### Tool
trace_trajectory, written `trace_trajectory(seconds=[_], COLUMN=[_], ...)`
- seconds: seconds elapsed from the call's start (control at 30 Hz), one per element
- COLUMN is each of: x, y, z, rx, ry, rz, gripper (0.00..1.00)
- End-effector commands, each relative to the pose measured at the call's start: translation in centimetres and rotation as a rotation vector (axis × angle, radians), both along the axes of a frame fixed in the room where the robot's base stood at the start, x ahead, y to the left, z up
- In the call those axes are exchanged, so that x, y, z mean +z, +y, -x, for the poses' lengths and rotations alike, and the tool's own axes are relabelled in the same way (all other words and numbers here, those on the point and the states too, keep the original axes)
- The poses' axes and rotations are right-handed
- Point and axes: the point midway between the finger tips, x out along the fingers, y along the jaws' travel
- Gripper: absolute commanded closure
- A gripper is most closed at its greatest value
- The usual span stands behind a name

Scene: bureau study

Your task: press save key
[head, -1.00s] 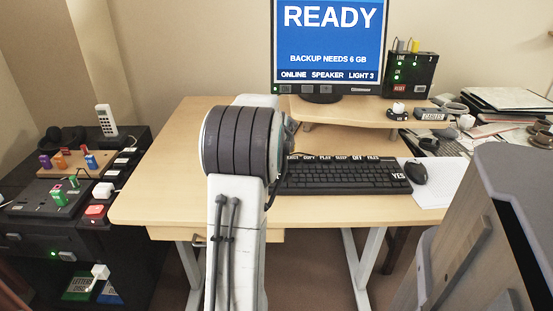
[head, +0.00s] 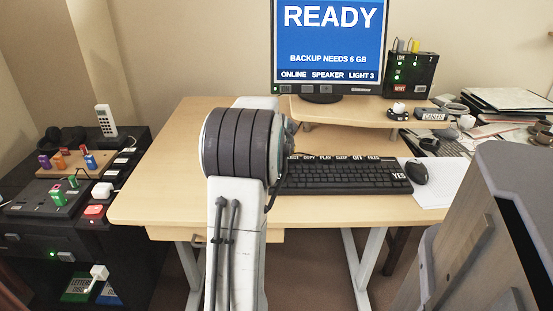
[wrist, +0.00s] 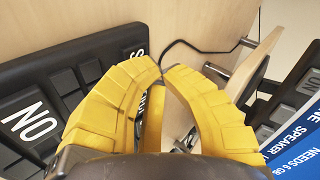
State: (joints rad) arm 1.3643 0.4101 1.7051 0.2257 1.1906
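The black keyboard (head: 345,180) lies on the desk in the head view, with a row of white-labelled keys along its back edge and a YES key at its right. My arm hides its left end. In the wrist view the keyboard (wrist: 62,82) shows a large NO key (wrist: 30,120) and a label beginning with S at its edge. Another label is mostly covered by my fingers, so I cannot read a save key. My gripper (wrist: 162,68) has yellow fingers with the tips together and nothing visible between them. Whether they touch a key I cannot tell.
The monitor (head: 328,40) reads READY and BACKUP NEEDS 6 GB. It stands on a wooden riser (head: 350,112) behind the keyboard. A mouse (head: 416,172) lies to the right. A black box with green lights (head: 412,75) stands at the back. The desk's left part is clear.

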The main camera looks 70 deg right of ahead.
Motion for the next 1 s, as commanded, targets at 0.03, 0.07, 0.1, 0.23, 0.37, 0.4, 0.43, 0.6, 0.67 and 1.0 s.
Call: trace_trajectory(seconds=[0.03,0.07,0.1,0.23,0.37,0.4,0.43,0.6,0.67,1.0], x=[-0.2,-0.2,-0.3,-0.4,-0.3,-0.3,-0.3,-0.2,0.0,1.5], y=[0.0,0.0,0.0,0.0,0.0,0.0,0.0,0.0,0.0,0.0], z=[0.0,0.0,0.0,0.0,0.0,0.0,0.0,0.0,0.0,0.0], rx=[0.000,0.000,0.000,0.000,0.000,0.000,0.000,0.000,0.000,0.000], ry=[0.000,0.000,0.000,0.000,0.000,0.000,0.000,0.000,0.000,0.000], rz=[-0.001,-0.001,-0.001,-0.002,-0.002,-0.002,-0.002,-0.002,-0.002,-0.001], gripper=[1.00,1.00,1.00,1.00,1.00,1.00,1.00,1.00,1.00,1.00])
